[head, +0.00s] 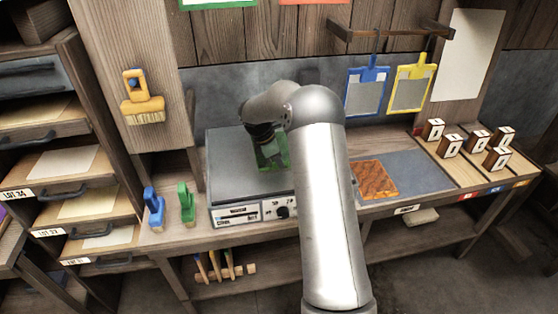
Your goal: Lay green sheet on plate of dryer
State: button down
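The dryer (236,213) is a grey box with a dark flat plate (228,160) on top and a knob on its front. The green sheet (272,158) shows at the plate's right part, below my gripper and partly hidden by my arm. I cannot tell whether the sheet touches the plate or hangs just above it. My gripper (266,143) is over the plate, at the sheet's upper edge. Its fingertips are too small and too hidden to tell whether they are open or shut on the sheet.
Blue (154,209) and green (187,204) handled tools stand left of the dryer. An orange-brown sheet (375,180) lies on a grey mat (425,172) to the right. Blue-framed (367,92) and yellow-framed (410,88) screens hang behind. Several marked blocks (450,146) stand far right.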

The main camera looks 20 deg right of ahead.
jog(key=shift+f, duration=0.25)
jog(key=c, duration=1.6)
grip_release()
jog(key=shift+o, duration=0.2)
jog(key=b+v, duration=0.2)
jog(key=v, duration=1.5)
jog(key=shift+a, duration=0.2)
